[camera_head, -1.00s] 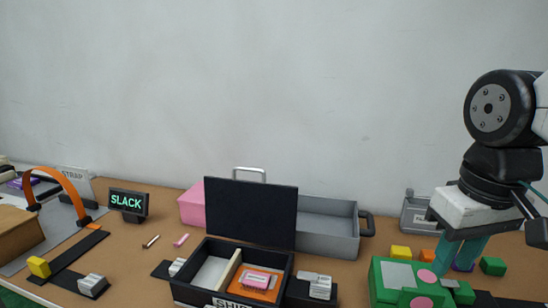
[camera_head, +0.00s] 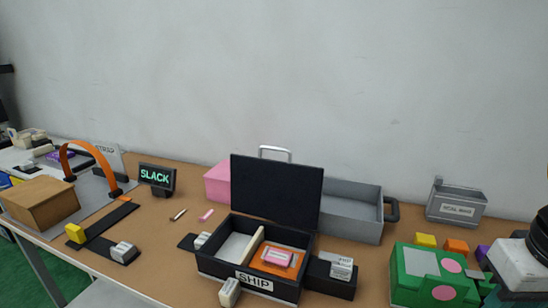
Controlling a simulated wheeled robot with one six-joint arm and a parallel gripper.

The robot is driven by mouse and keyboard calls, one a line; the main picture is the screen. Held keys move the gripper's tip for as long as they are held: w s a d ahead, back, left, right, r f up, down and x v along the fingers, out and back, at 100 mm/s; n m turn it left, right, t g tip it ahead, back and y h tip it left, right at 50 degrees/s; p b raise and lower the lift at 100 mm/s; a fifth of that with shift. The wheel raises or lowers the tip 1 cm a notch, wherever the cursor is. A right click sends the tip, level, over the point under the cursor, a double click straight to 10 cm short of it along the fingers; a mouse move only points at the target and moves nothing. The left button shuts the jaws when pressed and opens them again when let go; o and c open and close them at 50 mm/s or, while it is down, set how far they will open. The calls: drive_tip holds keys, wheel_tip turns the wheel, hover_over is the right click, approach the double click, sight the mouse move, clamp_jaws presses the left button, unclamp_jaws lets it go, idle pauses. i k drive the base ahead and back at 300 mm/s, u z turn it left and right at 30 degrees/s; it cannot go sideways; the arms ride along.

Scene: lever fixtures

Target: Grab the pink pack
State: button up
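A small pink pack (camera_head: 276,257) with a pale label lies on an orange pad in the right compartment of the open black SHIP box (camera_head: 236,280). A pale divider (camera_head: 252,246) separates it from the empty-looking left compartment. My gripper (camera_head: 492,287) is at the lower right edge, beside the green box and well apart from the pink pack. It is partly cut off by the frame, and its fingers are mostly hidden.
The raised black lid (camera_head: 277,193) stands behind the box. A pink case (camera_head: 217,182) and grey tray (camera_head: 350,212) are behind it. A green box (camera_head: 425,275) stands at right. Straps, a brown box (camera_head: 40,202) and the SLACK sign (camera_head: 157,176) are at left.

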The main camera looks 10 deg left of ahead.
sight(280, 258)
drive_tip(key=k, duration=1.3)
drive_tip(key=u, duration=0.8)
drive_tip(key=i, duration=1.55)
drive_tip(key=z, duration=0.55)
